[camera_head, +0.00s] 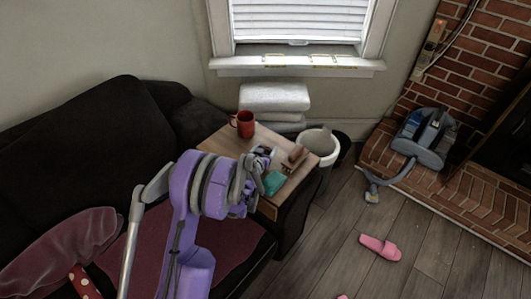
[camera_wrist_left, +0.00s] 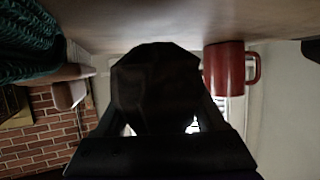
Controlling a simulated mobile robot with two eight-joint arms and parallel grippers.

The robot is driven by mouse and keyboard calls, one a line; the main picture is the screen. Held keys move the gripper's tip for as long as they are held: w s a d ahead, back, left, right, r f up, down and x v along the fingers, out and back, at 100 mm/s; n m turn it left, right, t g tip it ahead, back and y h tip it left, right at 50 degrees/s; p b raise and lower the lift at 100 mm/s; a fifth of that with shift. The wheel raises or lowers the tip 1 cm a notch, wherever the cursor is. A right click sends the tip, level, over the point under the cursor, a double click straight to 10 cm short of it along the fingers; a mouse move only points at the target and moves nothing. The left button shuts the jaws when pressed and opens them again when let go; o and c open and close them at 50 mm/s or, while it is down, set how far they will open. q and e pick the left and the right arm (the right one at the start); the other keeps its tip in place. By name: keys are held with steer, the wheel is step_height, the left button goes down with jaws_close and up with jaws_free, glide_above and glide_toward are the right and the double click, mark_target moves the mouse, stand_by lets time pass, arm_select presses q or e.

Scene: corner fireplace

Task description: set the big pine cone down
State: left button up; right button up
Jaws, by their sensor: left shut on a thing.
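The big pine cone (camera_wrist_left: 155,85) is a dark, faceted lump in the left wrist view, held between the fingers of my left gripper (camera_wrist_left: 160,118). That view is upside down, so the wooden tabletop (camera_wrist_left: 150,20) lies across its top. The cone is at the tabletop; I cannot tell if it touches. In the head view my purple left arm reaches over the small side table (camera_head: 218,143), with the left gripper (camera_head: 258,165) low over its middle. The cone is mostly hidden there. My right gripper is not in view.
A red mug (camera_head: 244,124) stands at the table's back left. A teal item (camera_head: 274,182) and a brownish object (camera_head: 296,153) lie close to the gripper on the right. A dark sofa (camera_head: 90,130) flanks the table; a white bin (camera_head: 321,144) stands behind right.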

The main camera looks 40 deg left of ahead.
arm_select(q)
steer(key=shift+f, duration=0.65)
steer(key=shift+f, duration=0.15)
steer(key=o, duration=1.3)
